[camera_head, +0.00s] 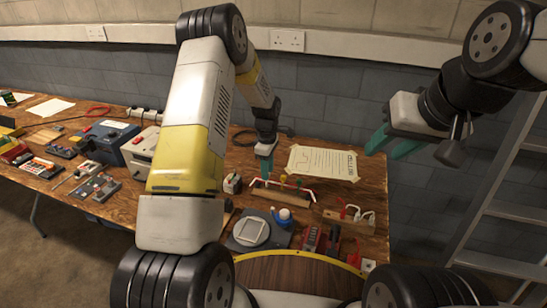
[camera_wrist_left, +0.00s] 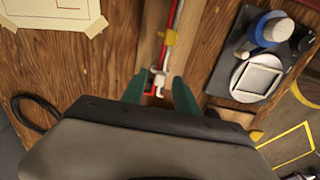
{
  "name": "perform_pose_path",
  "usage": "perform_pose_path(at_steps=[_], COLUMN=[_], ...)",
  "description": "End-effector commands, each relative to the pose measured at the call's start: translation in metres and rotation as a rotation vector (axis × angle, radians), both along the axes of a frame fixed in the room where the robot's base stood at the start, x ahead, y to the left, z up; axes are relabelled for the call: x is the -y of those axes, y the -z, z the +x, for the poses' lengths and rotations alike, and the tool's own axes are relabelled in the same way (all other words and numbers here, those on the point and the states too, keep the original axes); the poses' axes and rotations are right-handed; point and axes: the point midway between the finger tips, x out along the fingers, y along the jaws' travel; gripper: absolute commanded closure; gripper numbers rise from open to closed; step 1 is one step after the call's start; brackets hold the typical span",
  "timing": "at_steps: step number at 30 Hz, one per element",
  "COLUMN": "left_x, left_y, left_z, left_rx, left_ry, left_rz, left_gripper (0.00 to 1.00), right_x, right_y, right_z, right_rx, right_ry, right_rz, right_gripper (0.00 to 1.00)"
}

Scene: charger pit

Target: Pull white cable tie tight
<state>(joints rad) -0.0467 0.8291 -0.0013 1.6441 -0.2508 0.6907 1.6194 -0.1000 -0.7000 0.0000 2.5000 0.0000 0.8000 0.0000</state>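A wooden block (camera_head: 277,198) carries a red cable with upright coloured ties on the table. In the left wrist view, the red cable (camera_wrist_left: 172,20) runs along the block (camera_wrist_left: 148,40), with a yellow tie (camera_wrist_left: 170,37) around it. The white cable tie (camera_wrist_left: 160,82) is at the cable's near end, between my left gripper's teal fingers (camera_wrist_left: 160,92). The fingers stand apart on either side of it; I see no contact. In the head view my left gripper (camera_head: 265,152) points down over the block's left end. My right gripper (camera_head: 394,145) is open and empty, raised right of the table.
A paper drawing (camera_head: 323,162) lies behind the block. A wooden block with red plugs (camera_head: 349,215) is at right. Boxes and tools crowd the left side.

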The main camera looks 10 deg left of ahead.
Motion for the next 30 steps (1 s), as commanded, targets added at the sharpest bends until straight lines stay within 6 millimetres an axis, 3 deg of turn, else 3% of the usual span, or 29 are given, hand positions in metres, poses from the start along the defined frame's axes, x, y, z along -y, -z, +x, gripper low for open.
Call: perform_pose_path(at_steps=[1, 6, 30], left_x=[-0.0001, -0.0001, -0.0001], left_y=[-0.0001, -0.0002, -0.0005], left_z=[-0.0001, -0.0001, 0.0001], left_rx=[0.000, 0.000, 0.000], left_ry=[0.000, 0.000, 0.000], left_rz=[0.000, 0.000, 0.000], left_gripper=[0.70, 1.00, 1.00], right_x=[0.0000, 0.0000, 0.0000], right_y=[0.0000, 0.0000, 0.0000], right_z=[0.0000, 0.0000, 0.0000], right_rx=[0.000, 0.000, 0.000], right_ry=[0.000, 0.000, 0.000], right_rz=[0.000, 0.000, 0.000], right_gripper=[0.61, 0.61, 0.61])
